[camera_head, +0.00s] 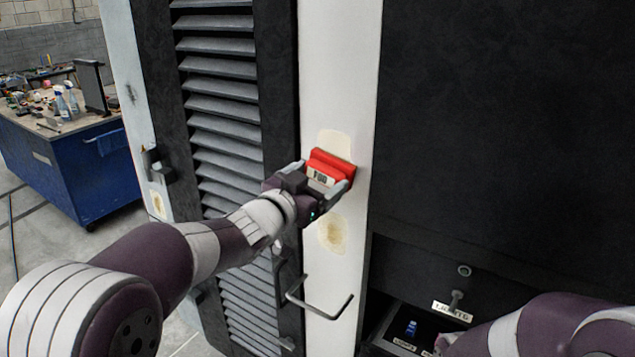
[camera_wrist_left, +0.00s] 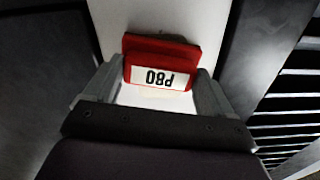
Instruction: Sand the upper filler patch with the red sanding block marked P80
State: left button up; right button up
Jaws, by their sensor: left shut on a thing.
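The red sanding block (camera_head: 331,163) is held between the fingers of my left gripper (camera_head: 322,180). In the left wrist view the block (camera_wrist_left: 160,52) carries a white label reading P80, upside down, between the fingers of the left gripper (camera_wrist_left: 155,88). The upper filler patch (camera_head: 333,141), a beige area on the white panel, shows just above the block, which hides its lower part. Whether the block touches the patch is hard to tell. A lower filler patch (camera_head: 332,233) shows below the gripper. My right arm enters at the lower right; its gripper cannot be made out clearly.
A bent metal handle (camera_head: 322,309) sticks out low on the white panel (camera_head: 345,80). A louvred dark door (camera_head: 222,110) stands left of it. A dark compartment with a labelled tray (camera_head: 400,343) is at lower right. A blue workbench (camera_head: 70,165) stands far left.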

pick_arm(q)
jog(key=shift+r, duration=0.45)
jog(key=shift+f, duration=0.2)
jog(key=shift+w+a+r, duration=0.1)
jog(key=shift+w+r, duration=0.05)
jog(key=shift+r, duration=0.35)
jog(key=shift+f, duration=0.4)
notch_tip(320, 180, down, 4)
jog(key=b, duration=0.3)
jog(key=shift+b, duration=0.35)
pick_arm(e)
notch_tip(320, 180, down, 3)
